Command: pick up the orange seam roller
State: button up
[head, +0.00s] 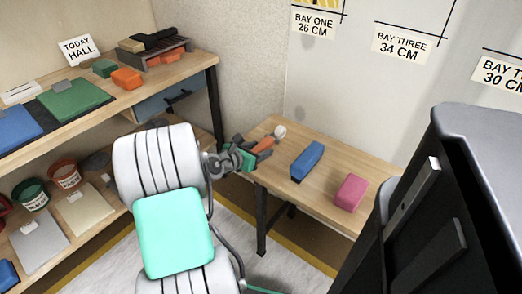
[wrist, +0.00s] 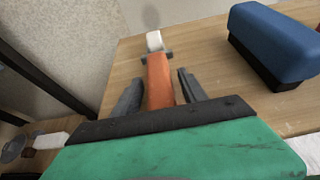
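The orange seam roller (wrist: 158,80) lies on the small wooden table (head: 322,166), its white roller end pointing away from my gripper. In the head view the orange handle (head: 265,143) shows at the table's left end, partly hidden by my gripper. My gripper (wrist: 158,88) is open, with one dark finger on each side of the handle. A narrow gap shows between each finger and the handle. The near end of the handle is hidden behind the gripper's dark bar.
A blue block-shaped tool (head: 307,160) lies to the right of the roller, with a pink block (head: 350,192) further right. A wall stands behind the table. Shelves with a green mat (head: 74,101), pots and trays stand at left.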

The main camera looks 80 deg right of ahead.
grip_shut()
dwell(0.3)
